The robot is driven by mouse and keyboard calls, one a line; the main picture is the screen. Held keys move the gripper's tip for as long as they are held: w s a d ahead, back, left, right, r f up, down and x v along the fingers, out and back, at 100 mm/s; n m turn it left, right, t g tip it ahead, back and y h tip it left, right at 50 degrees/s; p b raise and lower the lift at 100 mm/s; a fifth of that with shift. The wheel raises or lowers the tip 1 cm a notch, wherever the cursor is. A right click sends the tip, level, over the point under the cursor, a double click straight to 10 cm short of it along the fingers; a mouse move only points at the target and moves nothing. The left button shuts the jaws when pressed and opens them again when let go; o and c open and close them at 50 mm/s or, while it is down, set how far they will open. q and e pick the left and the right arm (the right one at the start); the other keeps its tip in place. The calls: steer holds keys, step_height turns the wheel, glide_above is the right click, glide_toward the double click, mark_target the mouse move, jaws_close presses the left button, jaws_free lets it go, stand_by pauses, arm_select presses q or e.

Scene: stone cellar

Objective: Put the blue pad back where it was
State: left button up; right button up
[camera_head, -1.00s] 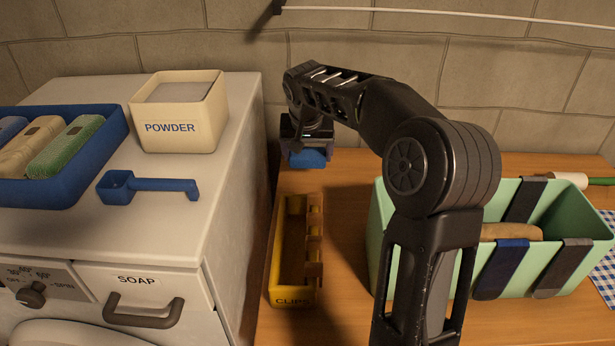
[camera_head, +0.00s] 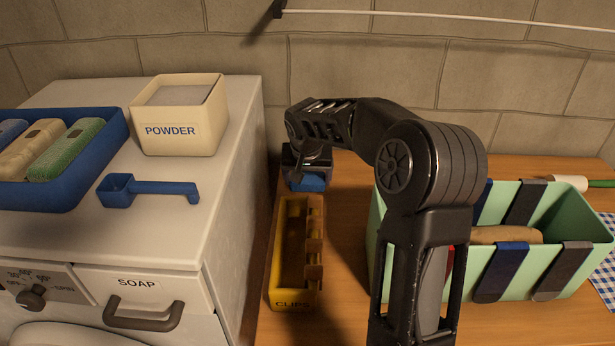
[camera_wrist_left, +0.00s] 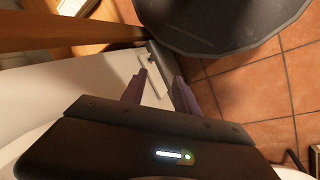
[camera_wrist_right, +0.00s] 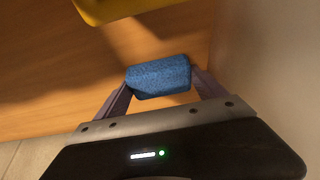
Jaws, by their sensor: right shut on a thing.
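The blue pad (camera_wrist_right: 158,77) is a small, rough-textured block gripped between the fingertips of my right gripper (camera_wrist_right: 160,84). In the head view the pad (camera_head: 312,184) shows below the dark right gripper (camera_head: 307,176), just behind the far end of the yellow CLIPS box (camera_head: 280,262). The right wrist view shows wooden table top beneath the pad; I cannot tell whether the pad touches it. My left gripper (camera_wrist_left: 160,83) shows only in its wrist view, with its fingers apart and nothing between them.
A white machine (camera_head: 231,160) stands left of the wooden table (camera_head: 340,240), bearing a blue tray (camera_head: 85,180) of several pads, a POWDER box (camera_head: 180,130) and a blue scoop (camera_head: 150,187). A mint-green bin (camera_head: 440,300) stands right, partly behind my right arm.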

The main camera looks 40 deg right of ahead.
steer(key=o, duration=1.1)
steer(key=shift+o, duration=0.2)
steer(key=v, duration=1.2)
